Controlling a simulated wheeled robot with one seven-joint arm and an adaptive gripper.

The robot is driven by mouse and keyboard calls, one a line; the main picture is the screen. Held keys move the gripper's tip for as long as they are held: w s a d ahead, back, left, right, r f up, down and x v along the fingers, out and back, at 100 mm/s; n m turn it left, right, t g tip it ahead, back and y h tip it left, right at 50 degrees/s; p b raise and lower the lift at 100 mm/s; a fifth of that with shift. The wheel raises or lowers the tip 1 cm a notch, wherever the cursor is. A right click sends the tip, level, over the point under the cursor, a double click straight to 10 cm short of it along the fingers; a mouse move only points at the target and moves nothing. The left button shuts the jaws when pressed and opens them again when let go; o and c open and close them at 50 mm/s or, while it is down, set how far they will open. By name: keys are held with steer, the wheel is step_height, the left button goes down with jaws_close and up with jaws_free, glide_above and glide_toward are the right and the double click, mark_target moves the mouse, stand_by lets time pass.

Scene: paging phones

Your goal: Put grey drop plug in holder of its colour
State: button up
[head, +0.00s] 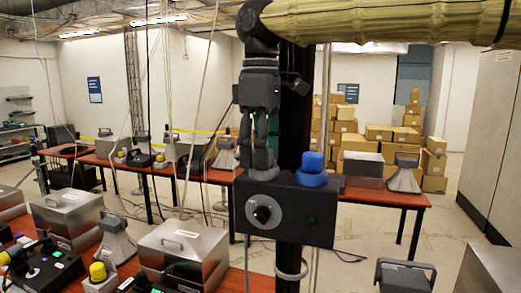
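My gripper (262,165) points down over the left part of a dark box (322,205) in the middle of the head view. Its fingertips are close together at the box top, beside a small grey piece that may be the grey drop plug. I cannot tell whether the fingers are around it or only near it. A blue plug (313,168) stands on the right part of the box top. No clearly separate grey holder can be made out.
A black post (296,115) rises behind the box. Metal cases (185,252) and a yellow-topped device (98,271) fill the red tables at the lower left. A red table (400,198) crosses behind. A grey device (404,276) is at lower right. Cartons (358,145) are stacked far back.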

step_height(320, 180, up, 13)
steer(key=b, duration=0.3)
steer(key=shift+f, duration=0.15)
stand_by(0.3)
steer(key=shift+s+a+f, duration=0.1)
stand_by(1.2)
